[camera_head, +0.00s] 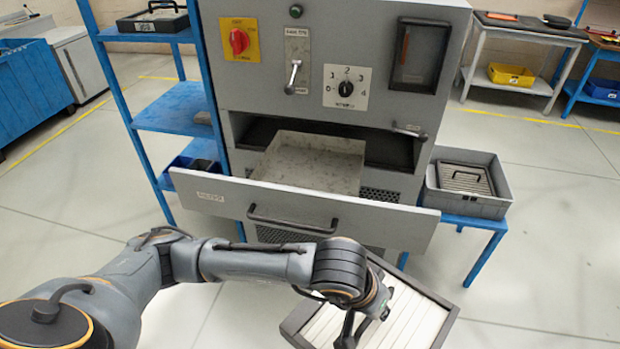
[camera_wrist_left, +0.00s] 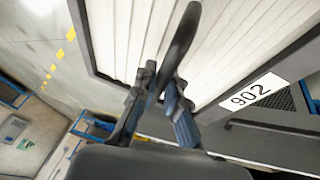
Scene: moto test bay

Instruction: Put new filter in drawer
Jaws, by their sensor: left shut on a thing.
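The new filter (camera_head: 421,312) has white pleats in a dark frame and is at the lower right of the head view, in front of the cabinet and below the drawer front. It fills the upper part of the left wrist view (camera_wrist_left: 240,45), with a 902 label along its edge. My left gripper (camera_head: 362,322) is shut on the filter's dark handle, also seen in the wrist view (camera_wrist_left: 157,100). The drawer (camera_head: 345,212) is pulled out of the grey cabinet, with a bar handle on its front. Its visible inside looks empty. My right gripper is not in view.
A grey crate (camera_head: 490,206) holding a pleated filter (camera_head: 466,180) stands on a blue stand right of the drawer. A blue shelf (camera_head: 172,108) stands left of the cabinet (camera_head: 280,95). The floor at the lower right is clear.

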